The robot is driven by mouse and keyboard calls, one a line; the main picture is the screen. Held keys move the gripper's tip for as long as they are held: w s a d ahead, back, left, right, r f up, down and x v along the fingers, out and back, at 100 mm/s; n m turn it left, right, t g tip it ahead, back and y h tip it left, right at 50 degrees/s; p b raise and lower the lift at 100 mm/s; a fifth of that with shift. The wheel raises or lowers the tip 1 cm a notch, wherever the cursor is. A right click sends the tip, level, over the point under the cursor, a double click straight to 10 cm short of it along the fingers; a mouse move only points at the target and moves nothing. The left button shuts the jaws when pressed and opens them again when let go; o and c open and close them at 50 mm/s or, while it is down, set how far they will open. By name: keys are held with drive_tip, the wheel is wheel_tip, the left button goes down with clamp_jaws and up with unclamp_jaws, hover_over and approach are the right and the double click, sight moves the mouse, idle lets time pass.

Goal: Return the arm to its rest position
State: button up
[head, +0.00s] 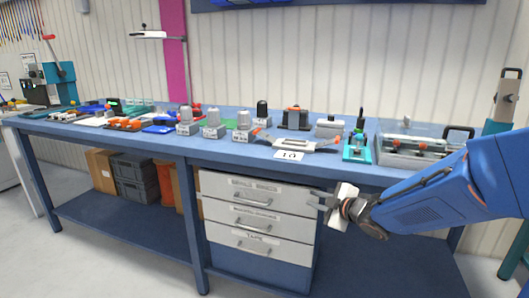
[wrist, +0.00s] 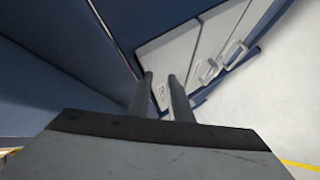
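My gripper (head: 318,200) is in front of the workbench's front edge, to the right of the drawer fronts, in the head view. My blue arm reaches in from the right side. In the wrist view my gripper (wrist: 162,77) shows two dark fingers with a clear gap between them and nothing held. The drawer unit (head: 258,213) with white fronts lies beyond the fingers, and the drawer fronts also show in the wrist view (wrist: 188,52). The fingers appear apart from the drawers.
The blue workbench (head: 150,140) carries tools and several numbered parts, with a clear-lidded box (head: 412,148) near my arm. A lower shelf (head: 125,215) holds crates and boxes. The pale floor (head: 110,270) in front is clear.

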drive_tip(key=s+d+r+m+g+h, duration=0.2)
drive_tip(key=s+d+m+h, duration=0.5)
drive_tip(key=s+d+m, duration=0.5)
drive_tip(key=s+f+m+g, duration=0.1)
drive_tip(key=s+m+g, duration=0.1)
drive_tip(key=s, duration=1)
drive_tip(key=s+f+m+g, duration=0.2)
drive_tip(key=s+g, duration=0.1)
drive_tip(key=s, duration=0.8)
drive_tip(key=shift+s+a+f+g+y, duration=0.2)
drive_tip(key=shift+s+a+g+y, duration=0.1)
drive_tip(key=shift+s+a, duration=0.1)
